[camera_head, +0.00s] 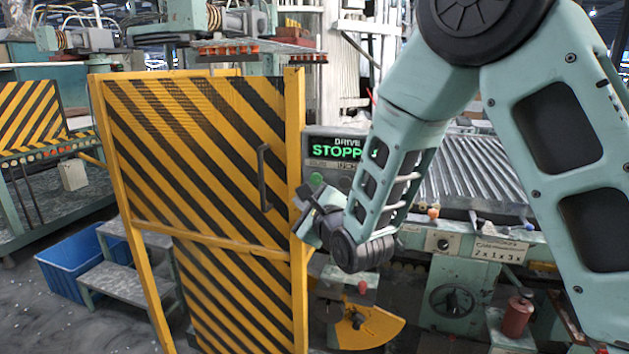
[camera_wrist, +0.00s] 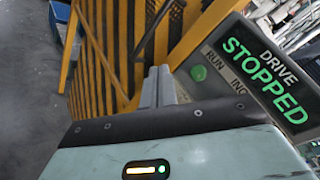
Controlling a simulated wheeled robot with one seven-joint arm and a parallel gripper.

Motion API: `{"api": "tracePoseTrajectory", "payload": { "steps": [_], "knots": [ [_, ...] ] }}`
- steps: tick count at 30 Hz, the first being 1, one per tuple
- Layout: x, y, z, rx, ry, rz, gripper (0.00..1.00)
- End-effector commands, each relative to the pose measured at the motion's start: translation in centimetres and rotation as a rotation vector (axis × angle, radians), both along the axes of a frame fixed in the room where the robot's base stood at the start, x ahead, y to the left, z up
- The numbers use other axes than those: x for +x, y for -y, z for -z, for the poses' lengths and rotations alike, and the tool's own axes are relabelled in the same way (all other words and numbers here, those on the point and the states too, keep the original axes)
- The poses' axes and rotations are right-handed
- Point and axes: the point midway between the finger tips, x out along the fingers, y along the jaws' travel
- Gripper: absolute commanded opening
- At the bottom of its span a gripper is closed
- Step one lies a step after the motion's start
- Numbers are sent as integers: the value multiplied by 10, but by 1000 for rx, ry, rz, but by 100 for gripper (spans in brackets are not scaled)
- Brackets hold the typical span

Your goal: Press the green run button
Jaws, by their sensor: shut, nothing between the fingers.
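The green run button (camera_wrist: 198,73) is a round disc under the word RUN on the grey control panel in the wrist view. It also shows as a small green disc in the head view (camera_head: 316,179), just above my gripper. My gripper (camera_wrist: 158,76) is shut and empty. In the wrist view its fingertips are left of the button and look apart from it. The gap in depth is hard to judge.
A yellow and black striped guard door (camera_head: 195,160) with a dark handle (camera_head: 264,178) stands just left of my gripper. Machine rollers (camera_head: 478,170) lie to the right behind my arm. A blue crate (camera_head: 85,260) and metal steps (camera_head: 125,275) are on the floor at left.

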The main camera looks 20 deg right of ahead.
Motion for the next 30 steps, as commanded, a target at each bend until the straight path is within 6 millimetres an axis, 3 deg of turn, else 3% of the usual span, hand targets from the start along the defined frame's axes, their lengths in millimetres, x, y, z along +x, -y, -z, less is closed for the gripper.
{"api": "tracePoseTrajectory", "payload": {
  "steps": [5, 21, 30],
  "knots": [
    [9, 6, -1, -1, 0, 2, 0],
    [63, 46, 1, 0, 1, 2, 0],
    [71, 52, 0, -1, 0, 0, 0]
  ]
}}
